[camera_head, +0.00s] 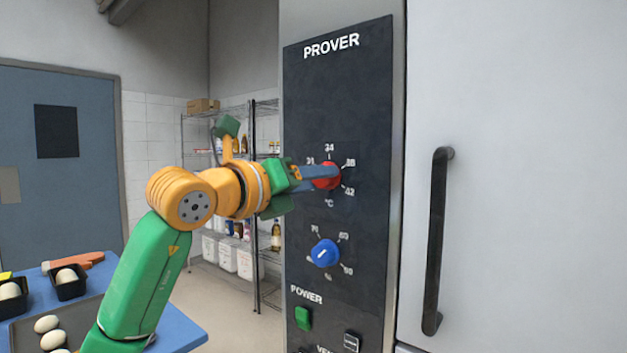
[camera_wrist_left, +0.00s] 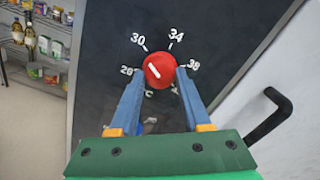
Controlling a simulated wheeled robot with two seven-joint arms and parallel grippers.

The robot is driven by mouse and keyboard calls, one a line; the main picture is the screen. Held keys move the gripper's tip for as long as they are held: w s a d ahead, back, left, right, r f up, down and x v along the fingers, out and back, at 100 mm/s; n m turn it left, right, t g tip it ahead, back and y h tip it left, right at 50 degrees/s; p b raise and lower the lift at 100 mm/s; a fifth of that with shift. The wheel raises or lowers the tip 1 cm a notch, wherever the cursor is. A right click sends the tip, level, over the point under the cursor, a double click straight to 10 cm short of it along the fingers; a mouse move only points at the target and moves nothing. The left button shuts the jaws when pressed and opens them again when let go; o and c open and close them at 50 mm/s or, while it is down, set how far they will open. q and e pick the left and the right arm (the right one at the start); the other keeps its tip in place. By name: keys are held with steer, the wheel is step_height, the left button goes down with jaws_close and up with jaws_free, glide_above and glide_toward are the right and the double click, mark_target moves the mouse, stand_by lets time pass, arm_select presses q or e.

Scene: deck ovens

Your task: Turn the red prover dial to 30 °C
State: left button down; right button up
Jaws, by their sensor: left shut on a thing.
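The red prover dial (camera_head: 328,177) sits on the dark PROVER panel (camera_head: 337,90), ringed by temperature numbers; in the head view my fingers partly cover it. In the left wrist view the red dial (camera_wrist_left: 162,66) shows whole, with a short white line on its left part, slanting toward the upper left, roughly between the leftmost number and 30. The 30 mark (camera_wrist_left: 139,42) is up and left of the dial. My left gripper (camera_head: 325,173) is shut on the dial, its blue fingers (camera_wrist_left: 160,73) on either side. My right gripper is not in view.
A blue dial (camera_head: 325,253) and a green power switch (camera_head: 303,318) lie below on the panel. A white door with a black handle (camera_head: 437,240) stands to the right. A blue table (camera_head: 184,332) with eggs or dough balls is at lower left; wire shelves (camera_head: 258,240) stand behind.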

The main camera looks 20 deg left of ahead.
arm_select(q)
steer(key=shift+r, duration=0.2)
steer(key=shift+c, duration=2.2)
jaws_free()
steer(key=shift+o, duration=0.4)
steer(key=shift+f, duration=0.15)
steer(key=b+v, duration=0.3)
steer(key=v, duration=0.4)
steer(key=shift+b, duration=0.3)
